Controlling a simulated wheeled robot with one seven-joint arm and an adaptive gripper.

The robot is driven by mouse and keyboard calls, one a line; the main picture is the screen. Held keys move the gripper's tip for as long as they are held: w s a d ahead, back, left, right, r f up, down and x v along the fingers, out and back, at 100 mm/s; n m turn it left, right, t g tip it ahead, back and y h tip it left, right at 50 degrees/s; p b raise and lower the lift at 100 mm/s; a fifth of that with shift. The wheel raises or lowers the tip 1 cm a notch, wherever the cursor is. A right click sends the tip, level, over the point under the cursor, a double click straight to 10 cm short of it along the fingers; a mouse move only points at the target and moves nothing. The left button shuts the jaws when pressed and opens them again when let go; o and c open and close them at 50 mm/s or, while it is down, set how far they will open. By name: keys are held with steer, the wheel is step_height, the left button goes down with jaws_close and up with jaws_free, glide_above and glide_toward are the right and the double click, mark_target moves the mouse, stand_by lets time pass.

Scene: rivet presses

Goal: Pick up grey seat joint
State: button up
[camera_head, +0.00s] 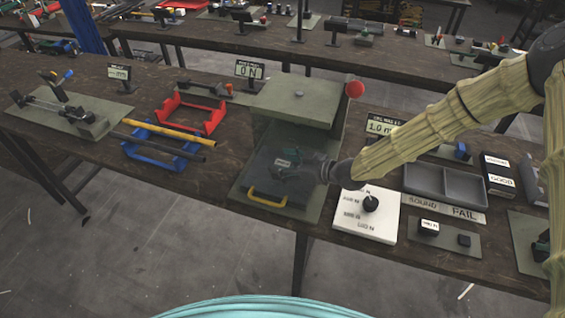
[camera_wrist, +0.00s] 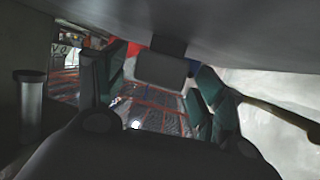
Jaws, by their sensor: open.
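My gripper (camera_head: 288,172) is inside the green-grey press (camera_head: 298,97), under its raised top plate and above its dark base. In the wrist view my gripper (camera_wrist: 160,82) is open, with a dark green pad on each side. A grey block with rounded corners (camera_wrist: 160,68) shows between and beyond the pads; I cannot tell whether it is the grey seat joint. No contact with it is clear. In the head view my gripper and wrist hide part of the press base, and no grey seat joint can be made out for certain.
The press has a yellow handle (camera_head: 267,196) in front and a red ball (camera_head: 355,89) at its upper right. A white plate with a black knob (camera_head: 370,203) stands close to the right, beneath my arm. A blue rack (camera_head: 160,148) and red rack (camera_head: 193,113) stand left.

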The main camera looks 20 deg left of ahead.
steer(key=shift+w+a+f, duration=0.1)
steer(key=shift+a, duration=0.15)
steer(key=c, duration=1.3)
steer(key=shift+c, duration=0.2)
